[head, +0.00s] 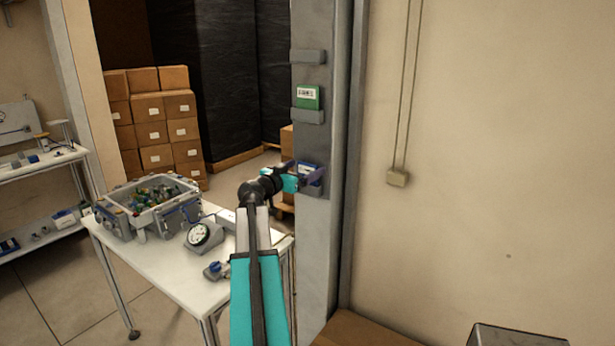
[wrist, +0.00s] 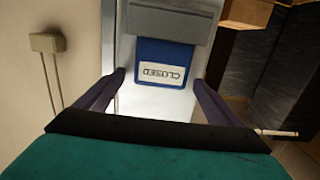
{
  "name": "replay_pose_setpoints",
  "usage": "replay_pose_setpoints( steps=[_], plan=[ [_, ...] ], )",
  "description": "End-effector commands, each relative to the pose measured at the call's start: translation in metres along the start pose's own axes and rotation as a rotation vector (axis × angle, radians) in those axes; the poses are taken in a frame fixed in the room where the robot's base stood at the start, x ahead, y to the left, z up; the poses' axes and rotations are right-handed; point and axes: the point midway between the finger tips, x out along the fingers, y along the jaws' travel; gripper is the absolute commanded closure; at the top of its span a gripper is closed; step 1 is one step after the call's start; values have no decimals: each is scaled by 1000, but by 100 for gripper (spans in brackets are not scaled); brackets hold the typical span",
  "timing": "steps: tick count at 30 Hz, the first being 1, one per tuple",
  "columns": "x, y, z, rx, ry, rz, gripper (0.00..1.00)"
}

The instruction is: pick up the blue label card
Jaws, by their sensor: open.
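In the head view the blue card (head: 309,170) is partly hidden behind my gripper (head: 309,175). My gripper is open. In the wrist view its two purple fingers (wrist: 160,86) stand apart on either side of the card's lower part, with nothing held between them. I cannot tell how far the fingertips are from the post.
A green card (head: 308,97) sits higher on the same grey post (head: 315,240). A white table (head: 165,265) at left holds a bin of small parts (head: 150,220) and a dial gauge (head: 200,234). Stacked cartons (head: 155,130) stand behind. A wall box (head: 398,178) is at right.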

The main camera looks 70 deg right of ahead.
Motion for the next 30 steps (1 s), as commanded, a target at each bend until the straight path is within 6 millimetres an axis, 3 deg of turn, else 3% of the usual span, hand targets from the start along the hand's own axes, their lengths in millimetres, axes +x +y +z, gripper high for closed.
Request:
replay_pose_setpoints(
  steps=[14,22,30],
  plan=[
    [-1,0,0,0,0,-1,12],
    [-1,-1,0,0,0,-1,54],
    [-1,-1,0,0,0,-1,56]
  ],
)
